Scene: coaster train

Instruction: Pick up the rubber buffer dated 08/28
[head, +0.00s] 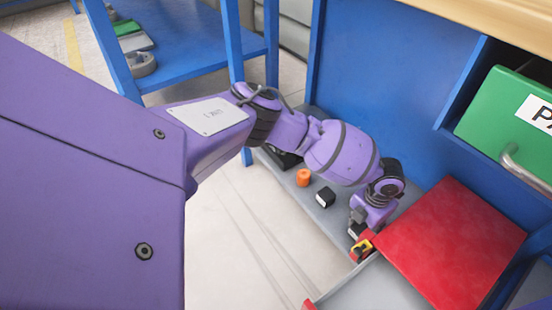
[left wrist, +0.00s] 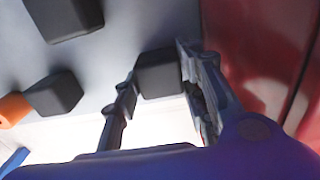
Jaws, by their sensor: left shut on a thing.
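My left gripper (head: 358,238) reaches down to the grey shelf, beside the red panel. In the left wrist view its two fingers (left wrist: 160,88) stand on either side of a black block-shaped buffer (left wrist: 159,76) and are shut on it. In the head view this buffer (head: 356,230) is partly hidden by the gripper. A second black buffer (head: 325,197) with a pale face stands on the shelf; a black block (left wrist: 55,93) also shows at left in the wrist view. Another larger-looking black block (left wrist: 65,16) is at the wrist view's top left. No date is readable.
An orange cylinder (head: 303,178) stands on the grey shelf (head: 292,190). A blue wall rises behind, and a green drawer front (head: 500,115) with a handle is at right.

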